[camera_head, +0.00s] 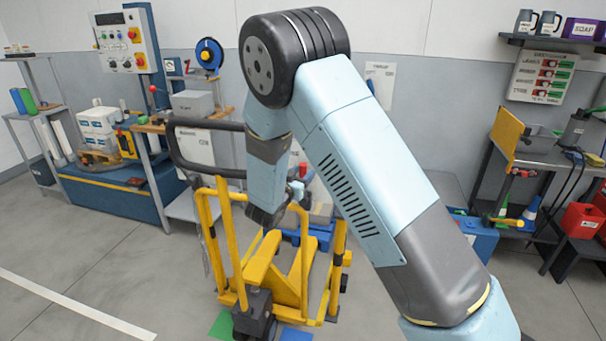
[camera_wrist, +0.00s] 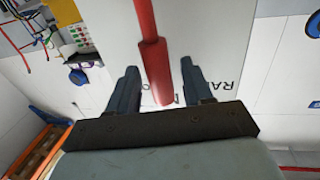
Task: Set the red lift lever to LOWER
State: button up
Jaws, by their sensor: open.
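The red lift lever (camera_wrist: 158,70) shows in the wrist view. It comes in from the top edge and ends in a thicker red grip between my two dark fingers. My gripper (camera_wrist: 158,67) is open, with a finger on each side of the lever and visible gaps to both. A pale panel (camera_wrist: 208,35) lies behind it, with partly hidden lettering that starts "RA"; LOWER cannot be read. In the head view, my gripper (camera_head: 264,217) points down at the yellow pallet truck (camera_head: 275,283). I cannot make out the lever clearly there.
The truck's black loop handle (camera_head: 195,168) stands left of my arm. A blue bench (camera_head: 110,195) with boxes is at the left. A workbench with a red can (camera_head: 580,221) is at the right. Open floor lies at the front left.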

jog(key=shift+w+d, duration=0.25)
jog(key=shift+w, duration=0.3)
jog(key=shift+c, duration=0.4)
grip_shut()
